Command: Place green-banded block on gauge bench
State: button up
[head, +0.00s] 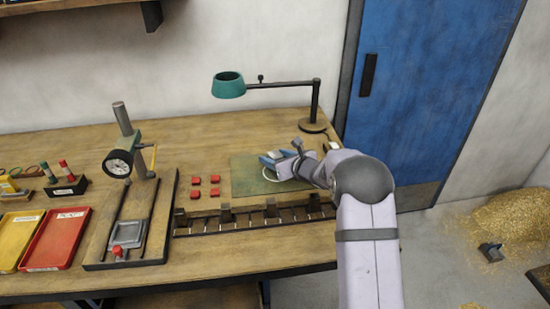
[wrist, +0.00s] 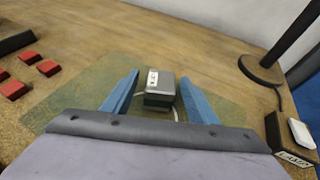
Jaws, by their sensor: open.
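A grey metal block (wrist: 160,84) with a white label on top sits on the green mat (wrist: 60,108) in the wrist view. I cannot make out a clear green band on it. My gripper (wrist: 158,78) is open, with its blue fingers on either side of the block and a gap showing at each side. In the head view my gripper (head: 270,160) is low over the mat and mostly hides the block. The gauge bench (head: 157,215) stands to the left, with a dial gauge (head: 118,164) on a post and a red piece on a grey plate.
Several red blocks (head: 205,187) lie left of the mat. A slotted rack (head: 255,217) runs along the front. A green lamp (head: 229,86) arches over the back. Red (head: 55,240) and yellow trays lie far left. A pale cord lies by the block.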

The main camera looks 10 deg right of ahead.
jog(key=shift+w+a+f, duration=0.1)
jog(key=shift+w, duration=0.15)
grip_shut()
jog(key=shift+r, duration=0.2)
jog(key=shift+r, duration=0.1)
jog(key=shift+w+r, duration=0.1)
jog(key=shift+r, duration=0.15)
notch_tip(320, 180, up, 9)
jog(key=shift+r, duration=0.15)
notch_tip(320, 180, up, 6)
jog(key=p, duration=0.7)
send_over(275, 154)
jog(key=shift+r, duration=0.2)
